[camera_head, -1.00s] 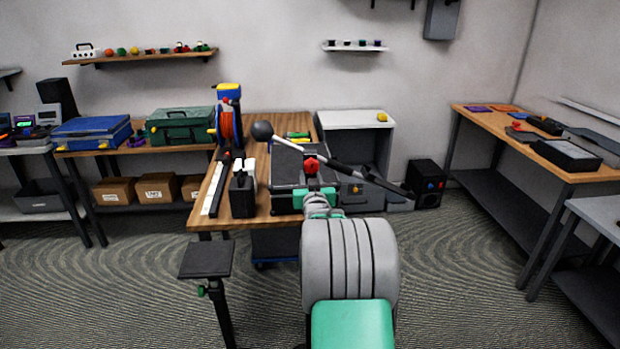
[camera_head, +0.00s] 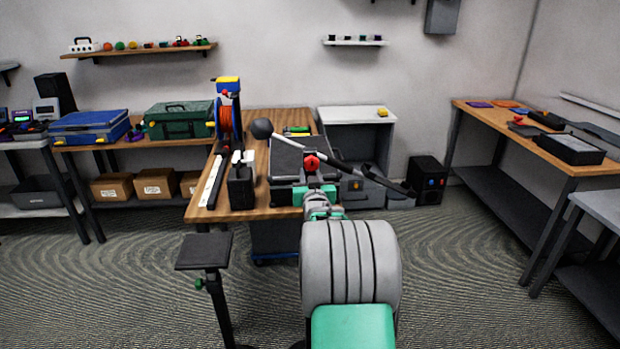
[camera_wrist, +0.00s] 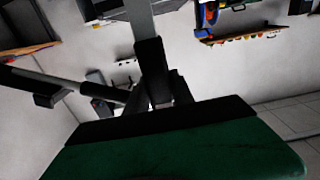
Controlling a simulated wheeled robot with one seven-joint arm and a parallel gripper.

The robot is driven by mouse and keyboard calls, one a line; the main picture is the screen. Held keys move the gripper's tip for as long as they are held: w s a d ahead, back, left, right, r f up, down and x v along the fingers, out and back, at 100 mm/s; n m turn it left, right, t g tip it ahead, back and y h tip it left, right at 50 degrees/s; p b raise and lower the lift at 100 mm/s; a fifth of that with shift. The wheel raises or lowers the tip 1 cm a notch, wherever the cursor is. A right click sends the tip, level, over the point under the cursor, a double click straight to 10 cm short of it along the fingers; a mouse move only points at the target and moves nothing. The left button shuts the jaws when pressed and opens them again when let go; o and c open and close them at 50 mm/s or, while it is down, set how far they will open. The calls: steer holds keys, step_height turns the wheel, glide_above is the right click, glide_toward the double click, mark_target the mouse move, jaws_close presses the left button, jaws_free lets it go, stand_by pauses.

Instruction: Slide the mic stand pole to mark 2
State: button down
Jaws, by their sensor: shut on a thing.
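The mic stand pole (camera_head: 335,162) is a grey rod with a black ball (camera_head: 262,129) at its left end and a dark section at its right end. It slants down to the right above the table, with a red knob (camera_head: 311,163) near its middle. My gripper (camera_head: 313,183) is at the knob, shut on the pole; my wrist partly hides the contact. The wrist view shows a grey rod (camera_wrist: 140,18) entering a black collar (camera_wrist: 152,62) beyond my gripper (camera_wrist: 160,93). I cannot make out any numbered mark.
The wooden table (camera_head: 255,195) carries a black box (camera_head: 241,188), a red cable reel (camera_head: 226,122) and a dark case. A black-topped stand (camera_head: 205,250) is at the front left.

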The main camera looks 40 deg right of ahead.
step_height(320, 180, down, 4)
steer(key=shift+r+b, duration=0.1)
steer(key=shift+b, duration=1.15)
steer(key=shift+r, duration=0.1)
steer(key=c, duration=1.1)
jaws_free()
steer(key=v, duration=0.7)
steer(key=shift+s+a+b, duration=0.25)
steer(key=shift+s+b, duration=0.1)
